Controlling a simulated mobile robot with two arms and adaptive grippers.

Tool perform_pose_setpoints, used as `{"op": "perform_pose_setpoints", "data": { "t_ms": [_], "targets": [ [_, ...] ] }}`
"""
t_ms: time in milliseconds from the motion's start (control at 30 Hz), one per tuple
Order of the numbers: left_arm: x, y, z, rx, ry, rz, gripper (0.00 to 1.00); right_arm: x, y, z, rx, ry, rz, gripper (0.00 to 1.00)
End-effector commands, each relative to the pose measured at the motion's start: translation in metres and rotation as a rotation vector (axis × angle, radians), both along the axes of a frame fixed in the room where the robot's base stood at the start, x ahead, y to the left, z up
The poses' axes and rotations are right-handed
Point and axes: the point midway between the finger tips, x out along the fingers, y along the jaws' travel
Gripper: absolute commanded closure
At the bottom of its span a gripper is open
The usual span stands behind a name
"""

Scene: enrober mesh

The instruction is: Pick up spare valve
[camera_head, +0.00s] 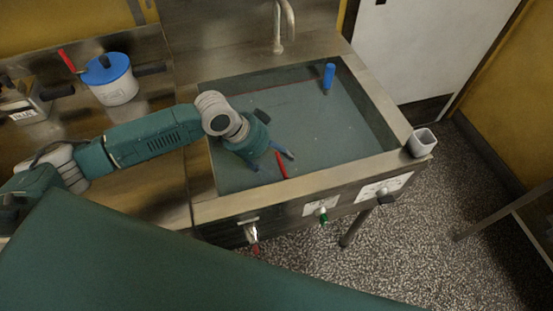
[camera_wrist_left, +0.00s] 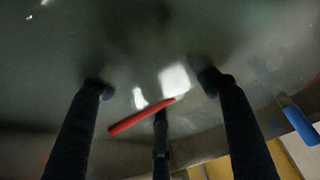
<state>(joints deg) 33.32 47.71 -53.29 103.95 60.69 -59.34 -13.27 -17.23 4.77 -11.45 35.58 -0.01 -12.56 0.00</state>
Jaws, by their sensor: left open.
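A red lever-like piece (camera_head: 281,166), likely part of the spare valve, lies in the sink basin near its front wall. In the left wrist view the red piece (camera_wrist_left: 140,117) lies slantwise between my fingers, with bright patches beside it that may be metal or glare. My left gripper (camera_head: 274,160) is open over the basin, its fingers pointing down around the red piece. In the left wrist view the fingers of the left gripper (camera_wrist_left: 157,85) are spread and hold nothing. I cannot tell whether they touch the piece. My right gripper is out of view.
The steel sink (camera_head: 305,182) has a tap (camera_head: 288,22) at the back. A blue-handled tool (camera_head: 328,77) stands at the basin's far right. A grey cup (camera_head: 422,142) sits on the right corner. A blue-lidded pot (camera_head: 112,80) is on the left counter. Valves (camera_head: 251,232) line the front panel.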

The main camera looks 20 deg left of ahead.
Motion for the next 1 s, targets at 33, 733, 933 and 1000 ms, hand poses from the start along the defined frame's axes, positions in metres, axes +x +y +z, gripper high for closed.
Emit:
{"op": "perform_pose_setpoints", "data": {
  "t_ms": [33,733,933,1000],
  "targets": [
    [0.001,-0.002,-0.003,0.0,0.001,0.0,0.41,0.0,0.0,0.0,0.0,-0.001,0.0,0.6],
    [0.003,-0.003,-0.003,-0.002,-0.004,0.0,0.96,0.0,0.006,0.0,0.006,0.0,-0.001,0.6],
    [0.003,-0.003,0.002,-0.002,-0.004,-0.001,0.96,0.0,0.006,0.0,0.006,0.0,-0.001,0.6],
    [0.003,-0.003,0.008,-0.003,-0.007,-0.001,0.96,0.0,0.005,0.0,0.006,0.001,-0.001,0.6]
  ]
}}
